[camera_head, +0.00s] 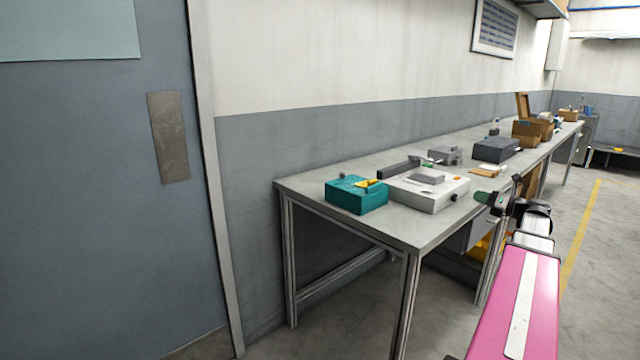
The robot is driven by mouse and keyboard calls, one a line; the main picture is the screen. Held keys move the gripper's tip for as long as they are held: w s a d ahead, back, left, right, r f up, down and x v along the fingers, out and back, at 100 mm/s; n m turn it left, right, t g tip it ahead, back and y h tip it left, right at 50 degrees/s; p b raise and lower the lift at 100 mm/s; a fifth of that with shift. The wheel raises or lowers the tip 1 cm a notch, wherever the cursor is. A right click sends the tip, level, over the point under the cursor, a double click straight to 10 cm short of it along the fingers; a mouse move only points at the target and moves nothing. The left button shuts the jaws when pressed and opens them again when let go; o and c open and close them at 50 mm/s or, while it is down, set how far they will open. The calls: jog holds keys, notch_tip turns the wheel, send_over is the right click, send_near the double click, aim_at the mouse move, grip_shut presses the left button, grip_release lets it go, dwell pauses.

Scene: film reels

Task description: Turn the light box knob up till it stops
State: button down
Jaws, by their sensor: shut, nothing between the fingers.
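A flat white box (432,199), which looks like the light box, lies on the near part of the long grey bench. A small dark knob (454,197) sits on its side that faces the aisle. A grey block (427,177) rests on its top. My gripper (482,198) is shut and empty, with dark green fingertips. In the picture it is just right of the white box, with a visible gap to the knob. The knob's marking and turned position are too small to read.
A teal box (356,195) with a yellow item on top stands left of the white box. A dark bar (399,166) and a grey device (445,155) lie behind. Farther along the bench (400,228) are a dark grey case (496,150) and brown boxes (527,133). The aisle floor (605,250) is open.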

aim_at(455, 189)
jog(key=shift+x, duration=3.15)
jog(key=shift+w+a+f, duration=0.1)
jog(key=shift+w+f, duration=0.1)
jog(key=shift+f, duration=0.2)
jog(key=shift+w+r, duration=0.1)
jog(key=shift+r, duration=0.05)
jog(key=shift+w+d+r, duration=0.1)
jog(key=shift+d+r, duration=0.1)
jog(key=v, duration=0.6)
jog(key=shift+s, duration=0.2)
jog(key=shift+s+a, duration=0.1)
